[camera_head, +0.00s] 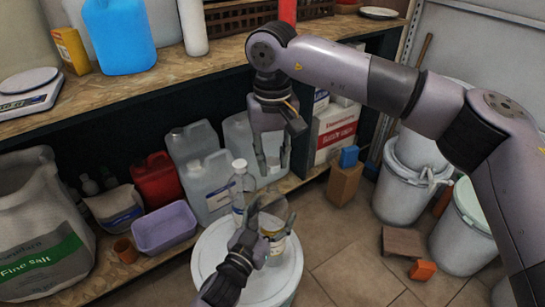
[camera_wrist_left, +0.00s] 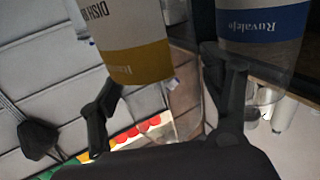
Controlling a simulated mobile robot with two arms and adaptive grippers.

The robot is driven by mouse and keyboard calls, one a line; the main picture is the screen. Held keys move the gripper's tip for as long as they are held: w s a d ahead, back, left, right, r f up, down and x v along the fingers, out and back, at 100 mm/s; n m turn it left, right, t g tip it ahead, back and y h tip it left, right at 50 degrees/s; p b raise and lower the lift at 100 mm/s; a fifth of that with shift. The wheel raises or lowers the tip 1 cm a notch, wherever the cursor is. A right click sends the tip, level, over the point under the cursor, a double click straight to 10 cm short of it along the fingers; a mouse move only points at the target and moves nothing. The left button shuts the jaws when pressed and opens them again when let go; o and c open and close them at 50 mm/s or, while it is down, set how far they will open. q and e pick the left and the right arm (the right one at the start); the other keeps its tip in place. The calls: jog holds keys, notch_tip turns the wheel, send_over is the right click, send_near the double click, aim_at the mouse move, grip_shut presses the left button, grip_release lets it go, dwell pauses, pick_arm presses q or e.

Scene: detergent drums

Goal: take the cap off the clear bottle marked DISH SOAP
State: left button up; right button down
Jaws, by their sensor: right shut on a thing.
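The clear bottle with a white and yellow label (camera_head: 274,239) stands on a white drum lid (camera_head: 216,247). DISH lettering shows upside down on its label in the left wrist view (camera_wrist_left: 138,45). My left gripper (camera_head: 272,214) is open, with one finger on each side of this bottle; its fingers also show in the left wrist view (camera_wrist_left: 165,90). I cannot tell whether they touch it. My right gripper (camera_head: 273,165) is above the bottle, fingers pointing down, shut on a small pale thing that looks like the cap (camera_head: 274,170). The bottle's mouth is hard to make out.
Another clear bottle with a white cap and blue label (camera_head: 239,190) stands close by on the left; its blue Ruvalejo label shows in the left wrist view (camera_wrist_left: 262,20). Jugs (camera_head: 205,180) and a purple tub (camera_head: 164,228) fill the low shelf. White buckets (camera_head: 402,185) stand right.

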pick_arm(q)
jog(key=shift+o, duration=0.8)
